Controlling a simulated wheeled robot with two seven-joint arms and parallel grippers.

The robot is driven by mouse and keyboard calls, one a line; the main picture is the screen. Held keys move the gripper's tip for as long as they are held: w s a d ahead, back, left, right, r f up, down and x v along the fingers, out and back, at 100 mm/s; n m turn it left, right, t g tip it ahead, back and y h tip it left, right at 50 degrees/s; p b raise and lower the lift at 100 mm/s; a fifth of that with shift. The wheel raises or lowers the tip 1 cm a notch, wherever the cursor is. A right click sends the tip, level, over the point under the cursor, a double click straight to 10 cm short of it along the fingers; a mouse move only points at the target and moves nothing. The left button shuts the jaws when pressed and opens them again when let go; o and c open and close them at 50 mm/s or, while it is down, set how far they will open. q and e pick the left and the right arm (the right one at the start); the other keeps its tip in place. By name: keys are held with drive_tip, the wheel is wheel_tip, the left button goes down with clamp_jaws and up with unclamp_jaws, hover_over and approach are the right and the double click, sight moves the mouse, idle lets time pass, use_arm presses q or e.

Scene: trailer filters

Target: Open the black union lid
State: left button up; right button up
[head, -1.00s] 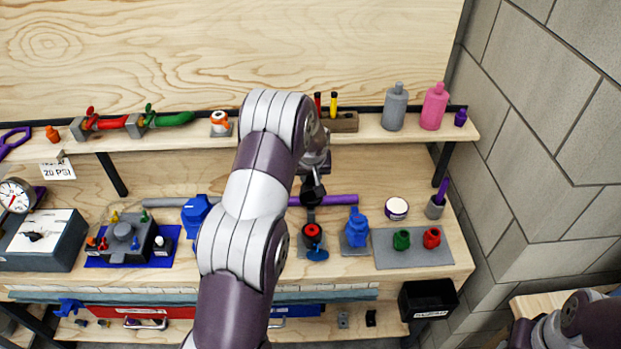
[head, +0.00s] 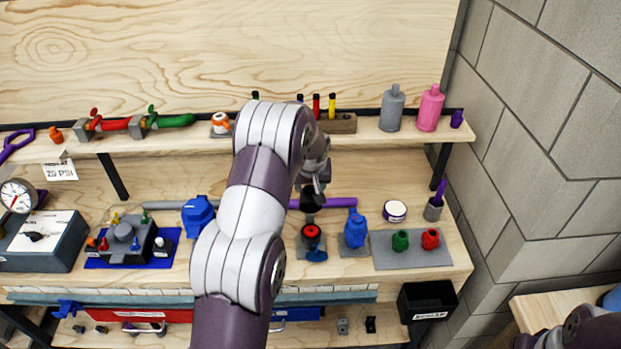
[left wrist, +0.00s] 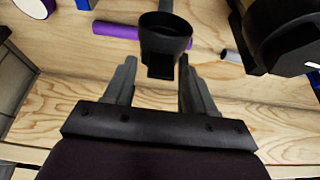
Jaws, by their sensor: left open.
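A black cup-like part, which I take to be the union lid, shows in the left wrist view (left wrist: 163,38) with its round rim uppermost in the picture. In the head view a black part (head: 312,203) shows just below my left gripper, above a red-ringed fitting (head: 311,232). My left gripper (left wrist: 156,66) is open, its two fingers on either side of the black part's lower end. Whether they touch it I cannot tell. In the head view the left wrist and forearm hide much of the gripper. My right gripper is out of view.
A purple pipe (head: 340,202) lies behind the black part. Blue fittings stand to its left (head: 198,215) and right (head: 356,230). A grey mat (head: 420,258) holds green and red fittings. A shelf (head: 370,133) with bottles runs above. A black bin (head: 427,300) hangs at the front right.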

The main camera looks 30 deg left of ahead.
use_arm(q)
drive_tip(key=b+v, duration=0.2)
drive_tip(key=v, duration=1)
